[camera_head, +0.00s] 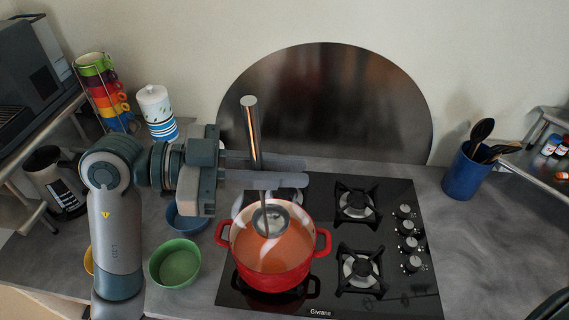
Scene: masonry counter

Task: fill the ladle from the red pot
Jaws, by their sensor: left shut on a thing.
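The red pot (272,272) stands on the black gas hob and holds an orange liquid. A metal ladle (251,130) stands nearly upright, its thick handle rising above the pot. Its round bowl (270,220) shows inside the pot's rim towards the back; I cannot tell how deep it sits or whether liquid is in it. My left gripper (262,172) comes in from the left above the back of the pot and is shut on the ladle's handle. My right gripper is not in view.
A green bowl (175,263) and a blue bowl (187,219) stand left of the hob (409,290). A rack of coloured cups (103,92) and a striped canister (157,112) stand behind. A blue utensil holder (465,174) is at right. The counter between hob and holder is clear.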

